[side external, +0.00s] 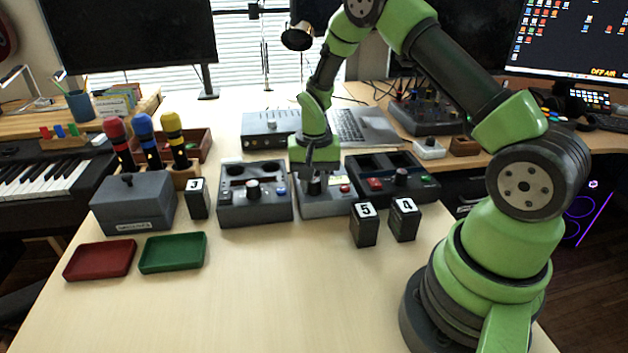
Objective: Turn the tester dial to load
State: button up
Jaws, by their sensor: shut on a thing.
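My gripper (315,179) points down over the middle grey box (326,207) and is shut on its dark dial. The fingers hide most of the dial, and its pointer and the markings around it cannot be read from here. A small red button (345,188) shows on the box just right of the fingers. The box sits flat on the table between two other control boxes.
Blocks marked 5 (364,226) and 4 (403,220) stand in front. Red (99,260) and green (172,252) trays lie front left. The front middle is clear.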

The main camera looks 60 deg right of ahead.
jog(key=o, duration=0.9)
jog(key=shift+o, duration=0.2)
notch_tip(320, 180, up, 10)
